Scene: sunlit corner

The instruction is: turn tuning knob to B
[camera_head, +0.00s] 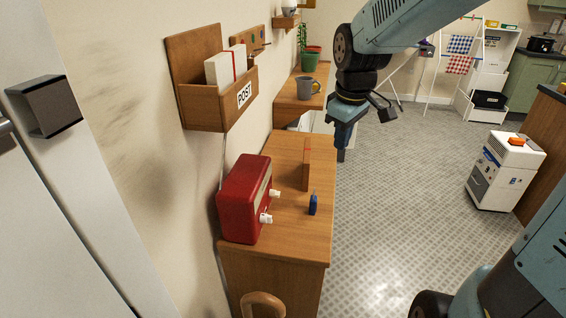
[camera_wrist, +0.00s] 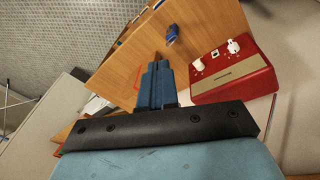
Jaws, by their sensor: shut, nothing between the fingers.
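A red radio (camera_head: 238,205) stands on the wooden cabinet top (camera_head: 285,225) against the wall. Two white knobs (camera_head: 274,194) (camera_head: 266,218) stick out from its front; I cannot tell which is the tuning knob, and no letter marks are legible. In the wrist view the radio (camera_wrist: 240,84) is to the right of my fingers, with its knobs (camera_wrist: 233,46) (camera_wrist: 198,64) showing. My gripper (camera_head: 342,154) points down near the cabinet's right edge, apart from the radio. Its fingers (camera_wrist: 158,75) are shut and empty.
A thin upright wooden piece (camera_head: 306,170) with a red mark stands on the cabinet between radio and gripper. A small blue object (camera_head: 313,204) is at the right edge. A POST letter rack (camera_head: 205,108) hangs above. Open floor lies right.

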